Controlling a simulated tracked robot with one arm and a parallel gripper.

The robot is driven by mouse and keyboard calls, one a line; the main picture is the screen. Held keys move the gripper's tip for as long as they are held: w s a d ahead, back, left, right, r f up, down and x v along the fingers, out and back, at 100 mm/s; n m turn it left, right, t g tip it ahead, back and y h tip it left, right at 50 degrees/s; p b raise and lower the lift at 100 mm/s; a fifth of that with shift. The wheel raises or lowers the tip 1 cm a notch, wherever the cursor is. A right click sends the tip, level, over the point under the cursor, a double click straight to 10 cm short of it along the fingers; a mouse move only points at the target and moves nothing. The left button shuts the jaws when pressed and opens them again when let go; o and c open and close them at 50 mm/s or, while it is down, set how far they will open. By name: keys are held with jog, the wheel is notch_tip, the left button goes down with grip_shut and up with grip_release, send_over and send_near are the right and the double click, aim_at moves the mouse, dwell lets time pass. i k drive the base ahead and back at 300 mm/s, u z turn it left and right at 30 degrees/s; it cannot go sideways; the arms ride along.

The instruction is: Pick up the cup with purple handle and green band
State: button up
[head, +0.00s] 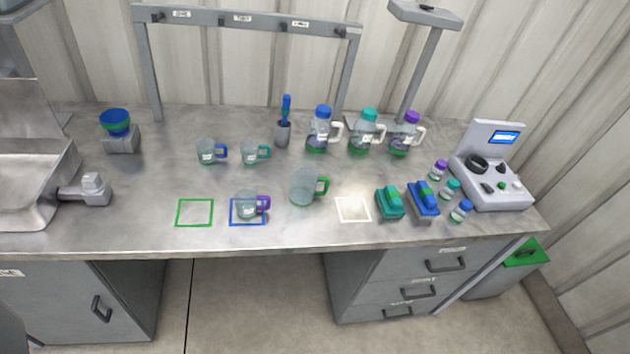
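A clear cup with a purple handle (247,206) stands on the blue square outline near the front edge of the bench. Its handle points right. I cannot make out a green band on it at this size. My gripper is not in view.
On the metal bench (150,228) stand a larger green-handled cup (302,189) close right of the purple-handled one, and blue-handled (206,153) and teal-handled (250,155) cups behind. Several lidded jugs (319,133) stand at the back. The green square (195,199) is empty.

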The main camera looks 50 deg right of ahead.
aim_at(246, 200)
jog(key=z, duration=1.15)
jog(key=i, duration=1.05)
jog(key=u, duration=0.05)
